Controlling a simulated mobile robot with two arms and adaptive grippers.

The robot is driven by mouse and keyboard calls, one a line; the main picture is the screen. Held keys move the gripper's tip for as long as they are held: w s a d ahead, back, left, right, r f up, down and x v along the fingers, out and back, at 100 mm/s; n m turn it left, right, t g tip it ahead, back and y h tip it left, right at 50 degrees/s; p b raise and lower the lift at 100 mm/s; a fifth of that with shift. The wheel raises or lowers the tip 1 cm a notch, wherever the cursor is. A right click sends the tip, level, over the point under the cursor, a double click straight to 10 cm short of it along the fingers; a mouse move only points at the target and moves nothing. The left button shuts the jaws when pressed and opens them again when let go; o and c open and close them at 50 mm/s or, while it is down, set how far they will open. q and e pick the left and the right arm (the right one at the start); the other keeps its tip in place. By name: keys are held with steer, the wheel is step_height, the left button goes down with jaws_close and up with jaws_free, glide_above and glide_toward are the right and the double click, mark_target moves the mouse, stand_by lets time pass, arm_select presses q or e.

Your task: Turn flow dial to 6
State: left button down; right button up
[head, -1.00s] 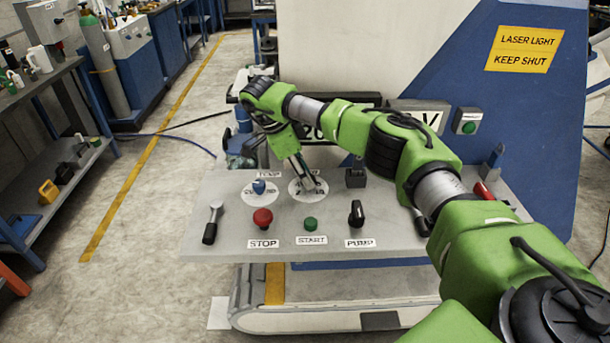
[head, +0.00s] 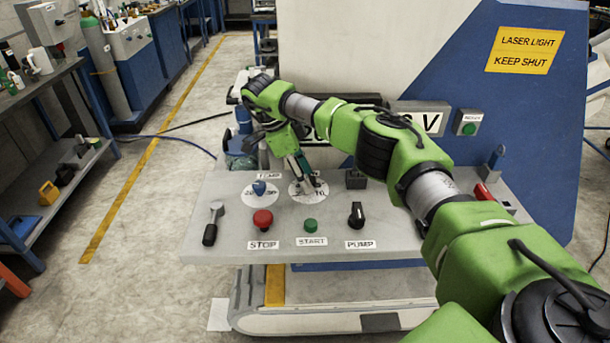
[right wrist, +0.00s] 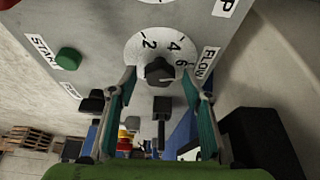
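The flow dial is a white disc (head: 296,194) with dark numbers on the panel in the head view. In the right wrist view its disc (right wrist: 143,44) shows 2, 4 and 6, beside the FLOW label (right wrist: 207,62). Its dark knob (right wrist: 158,71) sits in the middle; I cannot read its pointer with certainty. My right gripper (head: 312,187) is down over the dial and hides the knob in the head view. In the wrist view the right gripper (right wrist: 160,78) has a finger on either side of the knob, with visible gaps. My left gripper is not in view.
The blue temp knob (head: 259,187) is left of the dial. The red stop button (head: 263,219), green start button (head: 311,225) and black pump switch (head: 356,215) are in front. A black block (head: 356,179) stands to the right, and a lever (head: 211,225) at the left end.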

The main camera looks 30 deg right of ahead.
steer(key=shift+r, duration=0.15)
steer(key=v, duration=1.1)
steer(key=shift+r, duration=0.35)
steer(key=shift+w, duration=0.15)
